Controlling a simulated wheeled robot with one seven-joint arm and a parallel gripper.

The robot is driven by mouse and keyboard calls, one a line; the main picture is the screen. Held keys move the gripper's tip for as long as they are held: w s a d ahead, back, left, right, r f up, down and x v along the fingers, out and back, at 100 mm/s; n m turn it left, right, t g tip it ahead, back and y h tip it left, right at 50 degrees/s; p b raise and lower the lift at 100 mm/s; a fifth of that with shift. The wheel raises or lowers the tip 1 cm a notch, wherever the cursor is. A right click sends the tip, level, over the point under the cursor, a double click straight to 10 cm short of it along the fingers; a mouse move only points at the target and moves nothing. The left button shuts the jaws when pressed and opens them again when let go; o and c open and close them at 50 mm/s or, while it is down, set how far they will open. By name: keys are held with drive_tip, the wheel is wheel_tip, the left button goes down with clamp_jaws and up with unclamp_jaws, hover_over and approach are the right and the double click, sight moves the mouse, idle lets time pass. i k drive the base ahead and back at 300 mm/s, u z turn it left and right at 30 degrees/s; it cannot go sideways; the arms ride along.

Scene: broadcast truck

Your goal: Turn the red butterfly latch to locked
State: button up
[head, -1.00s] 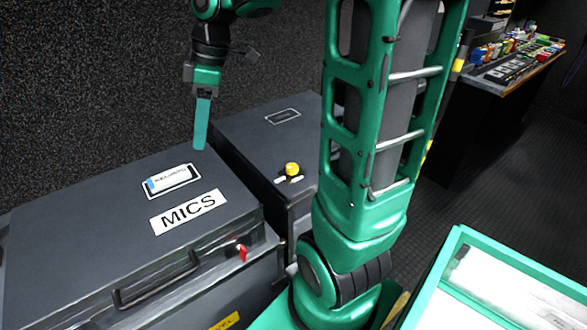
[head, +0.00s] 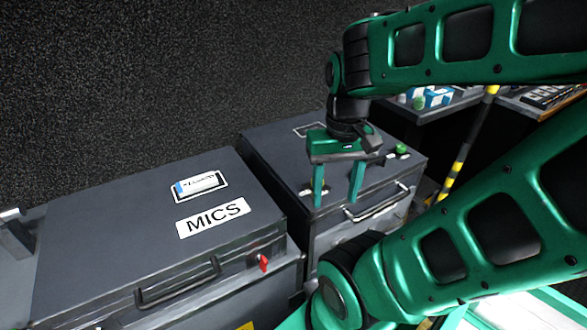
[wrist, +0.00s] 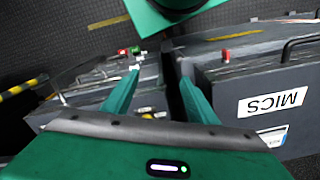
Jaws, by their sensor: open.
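A small red latch (head: 263,262) sits on the front of the grey MICS case (head: 120,225), near its right end. It also shows in the wrist view (wrist: 225,55), on the front of the MICS case. My gripper (head: 337,197) is open and empty. It points down over the second grey case (head: 270,150), up and to the right of the red latch and apart from it. In the wrist view my gripper (wrist: 160,82) has its fingers spread. A second small red part (wrist: 122,51) shows on the other case; its kind is unclear.
A green knob (head: 401,150) stands on the second case, right of my gripper. Handles (head: 178,281) stick out from the case fronts. A narrow gap separates the cases. A striped yellow-black post (head: 458,165) and a desk stand at the right.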

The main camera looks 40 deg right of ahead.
sight(260, 259)
drive_tip(key=u, duration=0.05)
drive_tip(key=k, duration=1.35)
drive_tip(key=z, duration=0.35)
drive_tip(key=i, duration=1)
